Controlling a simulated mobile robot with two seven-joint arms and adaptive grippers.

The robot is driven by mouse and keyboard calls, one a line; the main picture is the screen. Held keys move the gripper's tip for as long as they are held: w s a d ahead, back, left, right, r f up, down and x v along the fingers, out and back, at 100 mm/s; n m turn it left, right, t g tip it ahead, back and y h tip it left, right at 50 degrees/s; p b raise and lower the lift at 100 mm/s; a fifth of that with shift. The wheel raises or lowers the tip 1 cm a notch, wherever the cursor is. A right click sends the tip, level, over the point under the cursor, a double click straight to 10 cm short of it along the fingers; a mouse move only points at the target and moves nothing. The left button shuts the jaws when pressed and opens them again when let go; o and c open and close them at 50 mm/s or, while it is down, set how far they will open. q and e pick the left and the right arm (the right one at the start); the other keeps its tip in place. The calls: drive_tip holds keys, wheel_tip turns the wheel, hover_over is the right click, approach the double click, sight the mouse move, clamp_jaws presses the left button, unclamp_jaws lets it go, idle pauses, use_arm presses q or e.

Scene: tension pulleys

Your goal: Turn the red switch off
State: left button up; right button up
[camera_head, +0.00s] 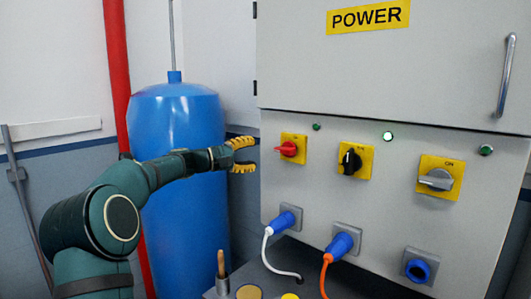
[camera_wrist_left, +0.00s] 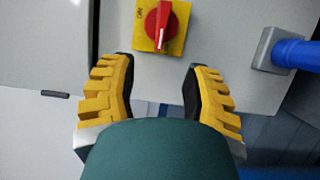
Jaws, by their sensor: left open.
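The red switch (camera_head: 288,149) is a red rotary knob on a yellow plate (camera_head: 300,142), at the left of the grey power cabinet's lower front. It also shows in the left wrist view, where the red knob (camera_wrist_left: 158,22) sits on its plate at top centre, beyond the fingertips. My left gripper (camera_head: 243,155) is open and empty, to the left of the switch and apart from it. Its two yellow padded fingers (camera_wrist_left: 156,88) stand wide apart in the wrist view. My right gripper is not in view.
A black switch (camera_head: 350,160) and a grey switch (camera_head: 436,180) sit farther right on the cabinet (camera_head: 400,232). Below are blue plugs (camera_head: 283,222) (camera_head: 341,244) with cables and an empty blue socket (camera_head: 418,270). A blue tank (camera_head: 178,120) and red pipe (camera_head: 116,70) stand behind my left arm.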

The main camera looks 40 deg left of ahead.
use_arm(q)
drive_tip(key=shift+v, duration=1.2)
